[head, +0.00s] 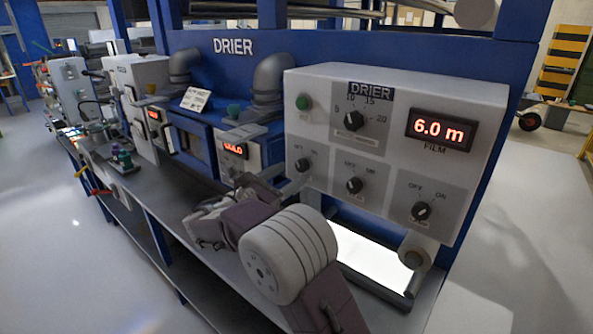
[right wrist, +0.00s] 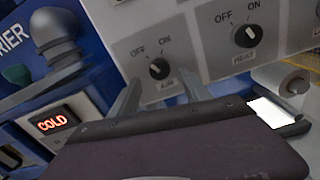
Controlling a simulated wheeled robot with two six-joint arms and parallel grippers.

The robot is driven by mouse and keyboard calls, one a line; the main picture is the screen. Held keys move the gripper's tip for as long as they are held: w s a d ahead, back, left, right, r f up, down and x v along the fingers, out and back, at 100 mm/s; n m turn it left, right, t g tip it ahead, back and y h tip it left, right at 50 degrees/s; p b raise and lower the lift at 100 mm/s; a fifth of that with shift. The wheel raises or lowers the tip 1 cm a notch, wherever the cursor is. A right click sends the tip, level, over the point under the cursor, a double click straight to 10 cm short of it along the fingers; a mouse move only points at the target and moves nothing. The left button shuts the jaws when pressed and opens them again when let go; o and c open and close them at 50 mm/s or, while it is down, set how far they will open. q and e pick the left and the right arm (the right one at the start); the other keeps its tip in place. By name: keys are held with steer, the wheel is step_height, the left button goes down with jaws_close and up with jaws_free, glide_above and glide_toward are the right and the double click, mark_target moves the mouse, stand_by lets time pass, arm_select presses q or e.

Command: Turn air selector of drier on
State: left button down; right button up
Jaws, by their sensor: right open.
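The drier's grey control box (head: 480,88) carries a lower row of black OFF/ON selector knobs. The leftmost selector (head: 302,165) also shows in the right wrist view (right wrist: 159,68); its pointer seems to lean to the OFF side. Its name strip is too small to read. The middle selector (head: 354,185), marked HEAT in the right wrist view (right wrist: 245,36), and a right selector (head: 421,211) sit beside it. My right gripper (head: 287,178) is open and empty, its fingers (right wrist: 160,90) just below and to either side of the leftmost selector; contact cannot be told. My left gripper is out of view.
Above are a larger numbered dial (head: 354,118), a green button (head: 304,102) and a red 6.0 m display (head: 440,130). A unit with a lit display (head: 233,149), reading COLD in the right wrist view (right wrist: 54,123), stands left. A lit white panel (head: 370,250) lies below the box.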

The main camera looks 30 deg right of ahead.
mark_target(299, 168)
steer(key=x, duration=0.3)
steer(key=shift+w+d, duration=0.15)
steer(key=shift+d, duration=0.2)
